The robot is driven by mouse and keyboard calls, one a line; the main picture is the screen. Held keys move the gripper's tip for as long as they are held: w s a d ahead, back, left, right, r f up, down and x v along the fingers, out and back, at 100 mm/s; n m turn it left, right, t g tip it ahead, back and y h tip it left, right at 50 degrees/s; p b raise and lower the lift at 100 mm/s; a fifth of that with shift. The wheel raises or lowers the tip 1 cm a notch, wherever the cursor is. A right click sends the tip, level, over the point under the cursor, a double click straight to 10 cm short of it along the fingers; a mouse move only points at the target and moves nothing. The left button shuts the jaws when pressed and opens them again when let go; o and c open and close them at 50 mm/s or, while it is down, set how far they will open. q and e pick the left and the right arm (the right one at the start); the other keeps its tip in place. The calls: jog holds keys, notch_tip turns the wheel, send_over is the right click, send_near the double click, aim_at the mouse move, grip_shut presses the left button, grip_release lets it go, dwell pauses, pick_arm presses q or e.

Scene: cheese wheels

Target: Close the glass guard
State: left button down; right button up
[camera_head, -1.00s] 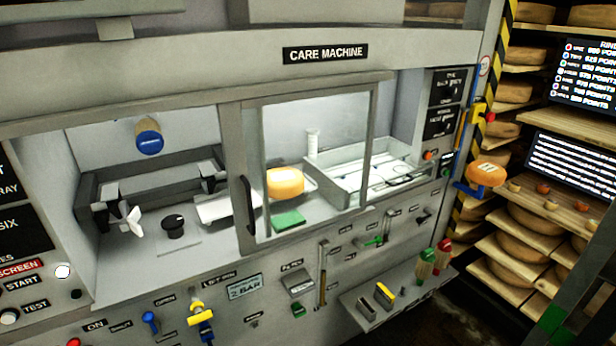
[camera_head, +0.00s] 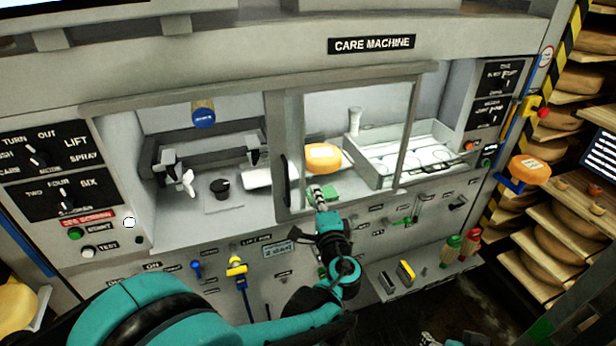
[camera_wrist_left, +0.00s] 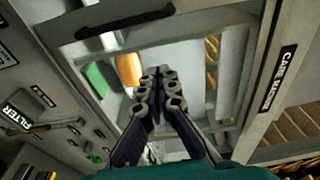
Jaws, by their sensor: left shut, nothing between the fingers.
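The glass guard (camera_head: 376,112) is a clear pane in a grey frame. It stands in front of the right part of the care machine's bay, and the left part is uncovered. Its black upright handle (camera_head: 285,181) is on the frame's left edge. In the left wrist view the handle (camera_wrist_left: 125,22) lies above and left of the fingers. My left gripper (camera_head: 317,191) is shut and empty, in front of the pane's lower left, just right of the handle. I cannot tell whether it touches the glass.
Behind the glass are an orange cheese wheel (camera_head: 323,157) and a green block (camera_head: 331,192). A black knob (camera_head: 220,186) and a clamp (camera_head: 178,172) sit in the uncovered left part. Levers and a ledge (camera_head: 425,268) project below the bay. Cheese shelves stand at the right.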

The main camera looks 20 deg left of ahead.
pick_arm(q)
jog(key=b, duration=0.2)
send_near(304, 162)
jog(key=x, duration=0.4)
jog(key=shift+w+f, duration=0.1)
jog(key=shift+w, duration=0.05)
jog(key=s+a, duration=0.2)
jog(key=a, duration=0.1)
jog(key=shift+s, duration=0.3)
jog(key=shift+d, duration=0.1)
